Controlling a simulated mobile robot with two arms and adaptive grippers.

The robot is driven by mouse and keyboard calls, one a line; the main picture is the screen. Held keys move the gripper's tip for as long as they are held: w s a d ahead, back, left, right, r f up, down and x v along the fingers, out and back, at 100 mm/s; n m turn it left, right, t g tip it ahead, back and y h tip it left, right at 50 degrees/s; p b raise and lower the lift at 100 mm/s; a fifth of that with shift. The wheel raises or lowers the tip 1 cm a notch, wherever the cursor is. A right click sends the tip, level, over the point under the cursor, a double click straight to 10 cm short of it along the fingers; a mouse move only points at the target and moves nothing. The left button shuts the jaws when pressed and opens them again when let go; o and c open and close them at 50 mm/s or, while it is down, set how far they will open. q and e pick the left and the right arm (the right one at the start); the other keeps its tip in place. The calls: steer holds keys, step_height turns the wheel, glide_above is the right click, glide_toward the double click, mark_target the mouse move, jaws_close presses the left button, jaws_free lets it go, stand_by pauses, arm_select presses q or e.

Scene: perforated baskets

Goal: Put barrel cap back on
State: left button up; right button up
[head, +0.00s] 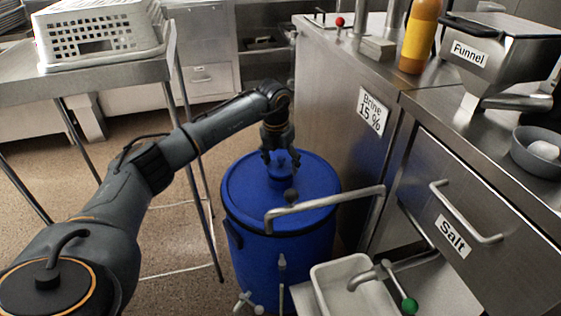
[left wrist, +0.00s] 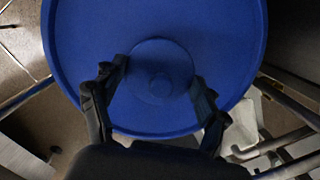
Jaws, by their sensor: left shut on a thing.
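The blue barrel (head: 250,200) stands on the floor against the steel counter, its broad round top facing up. Blue against blue, I cannot tell whether the cap is seated or held just above the barrel. My right gripper is not in view.
A bent steel pipe (head: 330,200) crosses in front of the barrel's top. A white sink (head: 345,285) with a green-knobbed tap stands at the front. The steel counter with the Salt drawer (head: 470,225) closes off the right. A steel table (head: 90,78) with a white perforated basket (head: 98,30) stands left.

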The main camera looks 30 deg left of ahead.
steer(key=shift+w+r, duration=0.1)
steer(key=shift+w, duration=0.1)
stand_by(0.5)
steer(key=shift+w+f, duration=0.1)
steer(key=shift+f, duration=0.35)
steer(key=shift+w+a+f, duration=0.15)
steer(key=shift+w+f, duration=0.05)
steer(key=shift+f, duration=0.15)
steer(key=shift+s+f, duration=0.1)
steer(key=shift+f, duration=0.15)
arm_select(q)
steer(key=shift+f+p, duration=0.15)
steer(key=shift+p, duration=0.2)
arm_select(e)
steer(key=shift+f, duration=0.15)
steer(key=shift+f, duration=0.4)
